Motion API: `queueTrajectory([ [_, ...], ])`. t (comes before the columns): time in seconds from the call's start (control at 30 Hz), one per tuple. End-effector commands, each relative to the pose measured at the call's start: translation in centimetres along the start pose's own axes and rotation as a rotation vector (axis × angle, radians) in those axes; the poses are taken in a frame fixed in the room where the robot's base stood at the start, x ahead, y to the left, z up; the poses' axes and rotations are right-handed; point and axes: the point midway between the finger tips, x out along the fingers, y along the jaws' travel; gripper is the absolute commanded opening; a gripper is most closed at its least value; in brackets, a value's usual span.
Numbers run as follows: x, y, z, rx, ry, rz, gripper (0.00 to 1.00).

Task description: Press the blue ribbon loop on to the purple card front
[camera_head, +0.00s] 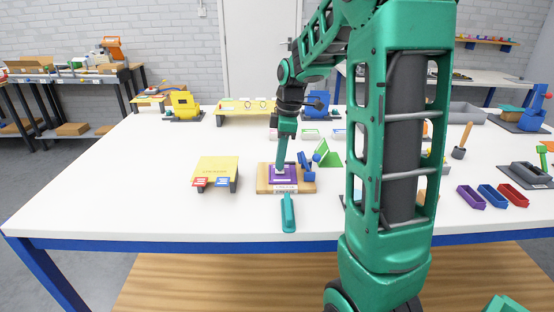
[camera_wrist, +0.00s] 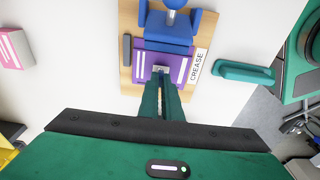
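The purple card (camera_wrist: 148,66) has white stripes and lies on a wooden board (camera_wrist: 129,80) marked CREASE, beside a blue hinged fixture (camera_wrist: 168,32). It also shows in the head view (camera_head: 271,180). My gripper (camera_wrist: 161,76) points down, its fingertips over the card with a narrow gap between them. A small pale piece (camera_wrist: 160,69) shows at the tips; whether it is gripped or part of the card is unclear. A blue piece with pale print (camera_head: 222,182), possibly the blue ribbon loop, is at the front edge of a yellow stand (camera_head: 215,168).
A red piece (camera_head: 199,182) sits beside the blue one on the stand. A green-handled tool (camera_head: 288,213) lies in front of the board. Purple, blue and red trays (camera_head: 512,197) stand at the right. The table's left part is clear.

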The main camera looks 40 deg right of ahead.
Motion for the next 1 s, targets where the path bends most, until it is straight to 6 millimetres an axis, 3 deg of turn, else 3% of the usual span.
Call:
queueTrajectory([
  [1.0, 0.74, -0.02, 0.06, 0.000, 0.000, -0.001, 0.00],
])
